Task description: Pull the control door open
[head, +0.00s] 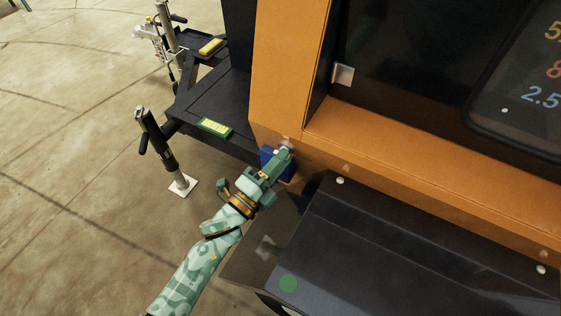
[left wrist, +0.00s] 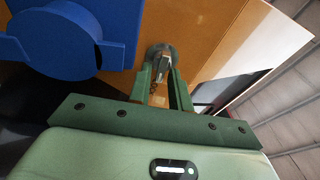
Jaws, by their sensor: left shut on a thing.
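The orange cabinet (head: 284,62) fills the upper right of the head view. Its edge also shows in the left wrist view (left wrist: 205,35). I cannot tell which panel is the control door or whether it is ajar. My left gripper (head: 284,151) reaches the cabinet's lower left corner beside a blue block (head: 268,154). In the left wrist view, its green fingers (left wrist: 163,70) are shut on a small grey metal latch (left wrist: 162,57) on the orange surface. The blue block (left wrist: 65,38) is left of the fingers. My right gripper is in neither view.
A dark recessed panel (head: 400,60) with coloured numbers lies inside the orange frame. A black housing (head: 400,245) sits below the cabinet. A black frame (head: 212,108) and a jack leg (head: 160,145) stand to the left. Open concrete floor (head: 70,160) lies further left.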

